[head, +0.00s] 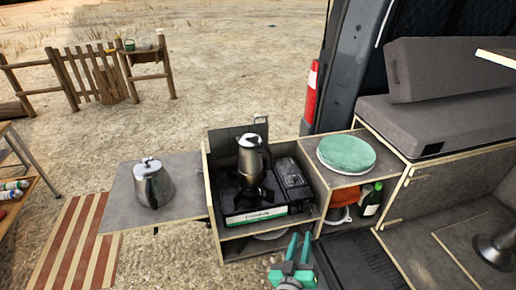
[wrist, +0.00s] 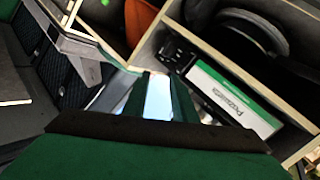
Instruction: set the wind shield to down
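The wind shield (head: 222,146) looks to be the grey panel standing upright at the back of the stove box in the head view. A steel kettle on the stove hides part of it. The camping stove (head: 252,212) sits in the box in front of it, and its green-and-white front label also shows in the wrist view (wrist: 235,100). My gripper (head: 298,246) is in front of the box, low and right of the stove, apart from the shield. In the wrist view its green fingers (wrist: 160,97) are apart with nothing between them.
A steel coffee pot (head: 252,155) stands on the stove. Another kettle (head: 152,185) stands on the left side shelf (head: 118,210). A green round lid (head: 346,153) lies on the right box top, above a bottle (head: 371,199) and an orange item (head: 343,196).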

